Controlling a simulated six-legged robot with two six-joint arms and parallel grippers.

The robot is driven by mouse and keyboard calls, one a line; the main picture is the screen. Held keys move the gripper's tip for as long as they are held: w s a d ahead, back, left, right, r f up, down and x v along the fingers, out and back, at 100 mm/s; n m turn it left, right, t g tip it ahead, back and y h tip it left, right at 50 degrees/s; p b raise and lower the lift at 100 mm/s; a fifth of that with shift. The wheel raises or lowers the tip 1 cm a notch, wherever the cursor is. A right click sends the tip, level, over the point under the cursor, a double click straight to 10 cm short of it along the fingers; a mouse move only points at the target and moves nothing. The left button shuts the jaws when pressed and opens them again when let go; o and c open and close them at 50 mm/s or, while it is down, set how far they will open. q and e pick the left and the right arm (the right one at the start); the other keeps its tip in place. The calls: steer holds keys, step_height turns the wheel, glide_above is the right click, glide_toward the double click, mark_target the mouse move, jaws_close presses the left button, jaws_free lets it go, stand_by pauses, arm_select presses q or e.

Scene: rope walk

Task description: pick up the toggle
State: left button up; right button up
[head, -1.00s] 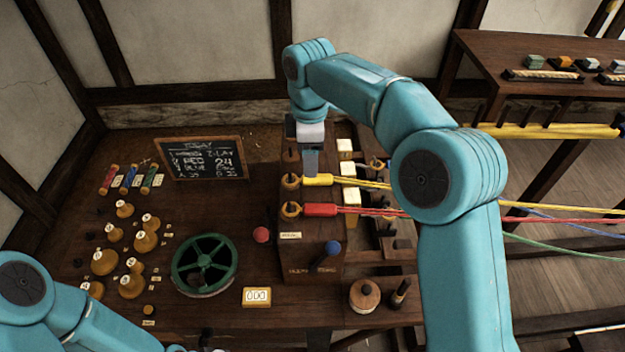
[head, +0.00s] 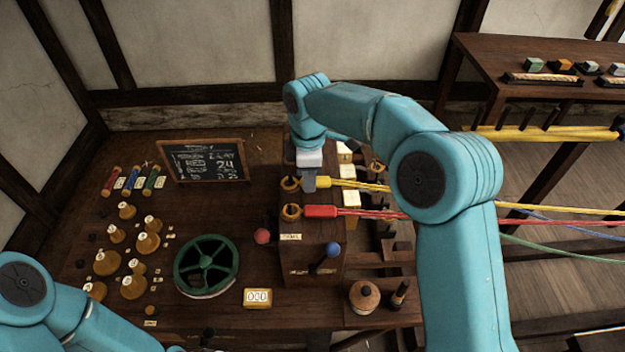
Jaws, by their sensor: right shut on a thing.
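A yellow toggle (head: 323,183) with yellow strands running off to the right sits at a wooden hook on the dark wooden block. A similar red piece (head: 321,211) with red strands sits just in front of it. My right gripper (head: 309,184) points down over the left end of the yellow toggle and is shut on it. Its fingertips are small, and the grip itself is partly hidden. My left arm shows at the lower left, but its gripper is out of the picture.
The block (head: 300,255) carries a red knob (head: 262,236) and a blue-knobbed lever (head: 332,249). A green handwheel (head: 206,263), wooden bobbins and a chalkboard (head: 202,160) stand to the left. Strands stretch across the right side.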

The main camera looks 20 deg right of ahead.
steer(key=shift+d+r, duration=0.1)
steer(key=shift+r, duration=0.25)
step_height(320, 180, up, 19)
steer(key=p, duration=0.4)
steer(key=shift+p, duration=0.3)
steer(key=shift+r, duration=0.1)
steer(key=shift+p, duration=0.3)
